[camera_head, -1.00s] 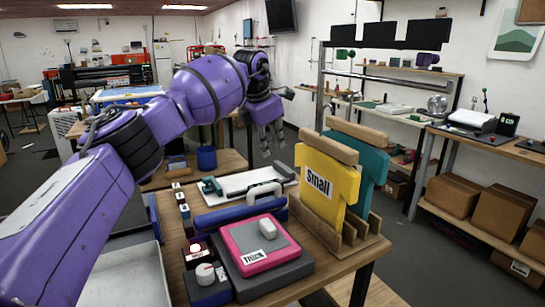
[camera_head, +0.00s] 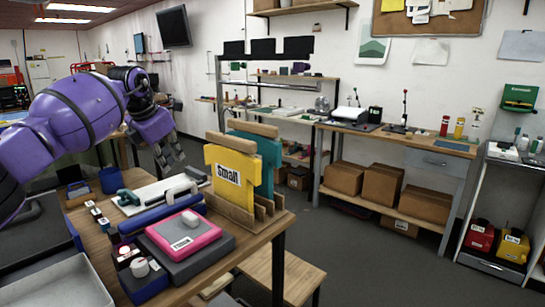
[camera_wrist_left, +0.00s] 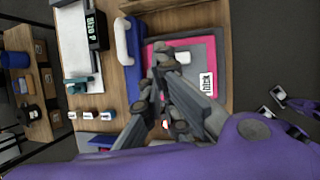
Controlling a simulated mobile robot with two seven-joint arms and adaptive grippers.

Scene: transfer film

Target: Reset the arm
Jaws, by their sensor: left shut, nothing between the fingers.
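My left arm is purple and comes in from the left in the head view. In the left wrist view the gripper's fingers (camera_wrist_left: 165,85) are together and hold nothing. That view looks down on a pink press (camera_wrist_left: 218,62), which also shows in the head view (camera_head: 205,236) on the bench. My right gripper shows in neither view.
A yellow shirt-shaped board marked Small (camera_head: 225,190) and a teal board (camera_head: 269,160) stand in a wooden rack at the bench's right. A metal tray (camera_head: 60,285) lies at the lower left. Shelves with cardboard boxes (camera_head: 382,185) line the wall.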

